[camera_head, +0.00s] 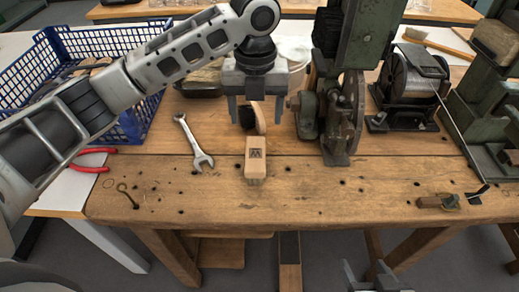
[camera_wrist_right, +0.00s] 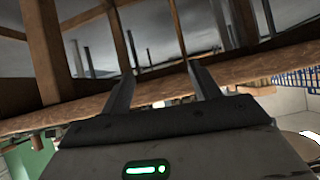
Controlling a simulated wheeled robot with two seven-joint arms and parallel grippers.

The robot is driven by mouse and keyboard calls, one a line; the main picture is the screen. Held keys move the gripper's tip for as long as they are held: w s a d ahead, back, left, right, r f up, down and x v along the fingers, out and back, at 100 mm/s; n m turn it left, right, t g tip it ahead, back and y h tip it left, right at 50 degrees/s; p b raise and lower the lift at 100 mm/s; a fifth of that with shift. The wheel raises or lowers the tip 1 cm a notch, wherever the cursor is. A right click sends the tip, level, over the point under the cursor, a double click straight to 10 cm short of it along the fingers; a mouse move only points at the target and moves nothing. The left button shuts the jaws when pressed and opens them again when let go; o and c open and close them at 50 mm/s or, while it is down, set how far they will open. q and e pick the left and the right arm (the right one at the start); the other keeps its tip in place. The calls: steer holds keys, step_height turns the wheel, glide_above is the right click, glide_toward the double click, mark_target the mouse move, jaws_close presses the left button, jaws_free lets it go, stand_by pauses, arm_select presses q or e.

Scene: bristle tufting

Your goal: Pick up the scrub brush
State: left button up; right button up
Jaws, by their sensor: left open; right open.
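My left gripper (camera_head: 256,110) points down over the bench, fingers apart. A curved, light wooden piece with a dark side (camera_head: 259,118), which looks like the scrub brush, shows between its fingers; I cannot tell whether they touch it. The gripper body hides its upper part. A wooden block with a dark stamp (camera_head: 256,158) sits just in front of it, on the near part of the bench. My right gripper (camera_head: 376,277) is low at the bottom edge, in front of the bench. In the right wrist view its fingers (camera_wrist_right: 163,88) are apart with nothing between them.
The wooden bench (camera_head: 330,195) has free room at its front. A wrench (camera_head: 194,142) lies left of the block, and a blue crate (camera_head: 100,60) stands further left. A green machine (camera_head: 345,90) stands close on the right, with a wire spool (camera_head: 408,82) beyond.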

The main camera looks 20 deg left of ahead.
mark_target(255, 153)
arm_select(q)
steer(key=f, duration=0.9)
steer(key=s+f, duration=0.1)
steer(key=f, duration=0.3)
steer(key=shift+f, duration=0.4)
steer(key=shift+w, duration=0.1)
steer(key=c, duration=1.1)
